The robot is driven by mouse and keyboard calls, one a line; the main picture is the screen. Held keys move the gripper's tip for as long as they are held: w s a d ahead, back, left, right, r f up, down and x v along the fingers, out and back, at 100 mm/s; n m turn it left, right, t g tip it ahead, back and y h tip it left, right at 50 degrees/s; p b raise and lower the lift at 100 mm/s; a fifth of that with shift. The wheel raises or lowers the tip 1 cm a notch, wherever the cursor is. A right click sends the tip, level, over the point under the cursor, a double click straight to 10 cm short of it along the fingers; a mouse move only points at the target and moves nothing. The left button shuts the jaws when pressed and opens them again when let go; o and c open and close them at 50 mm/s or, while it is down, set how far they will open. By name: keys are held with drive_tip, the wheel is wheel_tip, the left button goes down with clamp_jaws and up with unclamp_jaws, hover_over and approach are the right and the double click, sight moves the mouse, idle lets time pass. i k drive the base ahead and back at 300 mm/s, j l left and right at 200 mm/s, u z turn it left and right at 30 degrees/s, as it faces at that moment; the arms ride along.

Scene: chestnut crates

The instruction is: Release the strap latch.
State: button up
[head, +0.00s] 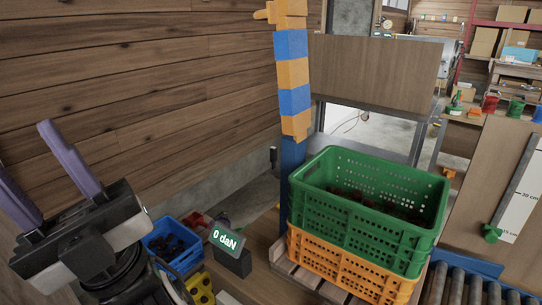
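My gripper (24,150) is at the left of the head view, in front of the wood-plank wall. Its two purple fingers point up and stand apart, with nothing between them. A green crate (360,232) with dark brown contents sits on an orange crate (345,270), which rests on a wooden pallet (296,274). I cannot make out a strap or a strap latch on the crates. A small dark display (229,241) to the left of the crates reads 0 daN in white on green.
A post with blue and orange blocks (292,72) rises behind the crates' left end. A blue bin (170,250) and a yellow piece with holes (204,290) lie near my gripper. Rollers (470,293) run at the lower right, below a board with a scale (508,200).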

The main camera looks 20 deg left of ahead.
sight(273, 150)
drive_tip(key=j+z, duration=0.3)
drive_tip(key=j, duration=0.7)
drive_tip(key=k+j+z, duration=0.1)
drive_tip(key=j+z, duration=0.2)
drive_tip(key=j, duration=0.75)
drive_tip(key=k+j+z, duration=0.1)
drive_tip(key=j, duration=0.65)
drive_tip(key=k+j+z, duration=0.15)
drive_tip(key=j, duration=0.25)
drive_tip(key=k+j, duration=0.1)
drive_tip(key=j, duration=0.25)
drive_tip(key=k+j+z, duration=0.15)
drive_tip(key=j, duration=0.25)
drive_tip(key=i+j+u, duration=0.1)
drive_tip(key=i+u, duration=0.6)
drive_tip(key=u, duration=0.25)
